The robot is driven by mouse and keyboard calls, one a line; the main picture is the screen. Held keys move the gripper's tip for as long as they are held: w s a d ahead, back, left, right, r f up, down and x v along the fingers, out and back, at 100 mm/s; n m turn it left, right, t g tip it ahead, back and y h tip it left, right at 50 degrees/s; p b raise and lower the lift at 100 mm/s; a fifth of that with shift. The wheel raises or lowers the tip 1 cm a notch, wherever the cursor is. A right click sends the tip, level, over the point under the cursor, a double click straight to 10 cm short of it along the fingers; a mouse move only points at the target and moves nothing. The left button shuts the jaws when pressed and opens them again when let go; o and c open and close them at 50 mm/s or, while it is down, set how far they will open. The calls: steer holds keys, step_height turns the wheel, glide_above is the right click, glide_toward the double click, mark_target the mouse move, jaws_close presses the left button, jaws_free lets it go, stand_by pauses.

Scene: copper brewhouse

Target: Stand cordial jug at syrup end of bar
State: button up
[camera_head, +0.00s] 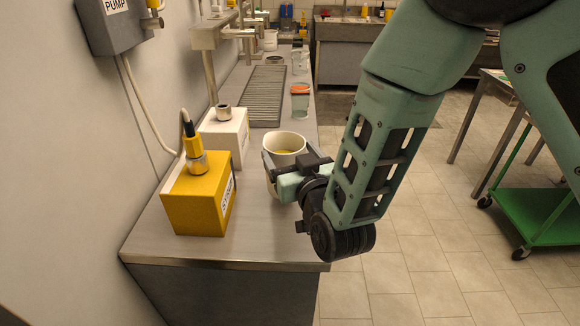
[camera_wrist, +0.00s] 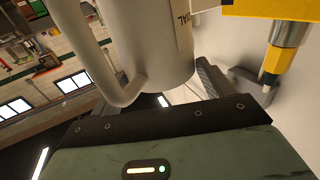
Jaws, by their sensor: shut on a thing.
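The cordial jug (camera_head: 286,141) is a white, upright open-topped vessel with yellow liquid inside. It is at the near end of the bar (camera_head: 262,236), to the right of the yellow syrup box (camera_head: 196,200). My gripper (camera_head: 287,165) is shut on the jug, with a finger at its left side. The wrist view shows the jug's white wall (camera_wrist: 160,45), its handle (camera_wrist: 88,50) and part of its dark lettering. The jug's base is hidden behind my gripper, so I cannot tell whether it touches the bar.
A white box (camera_head: 224,137) stands behind the syrup box. Farther back are a drip grate (camera_head: 262,95) and a glass with a red band (camera_head: 300,100). The bar's near corner is clear. A green cart (camera_head: 535,215) stands on the floor at right.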

steer(key=shift+f, duration=1.7)
steer(key=o, duration=1.5)
steer(key=shift+r, duration=0.25)
steer(key=p+v, duration=0.3)
steer(key=v, duration=0.9)
steer(key=shift+p, duration=0.35)
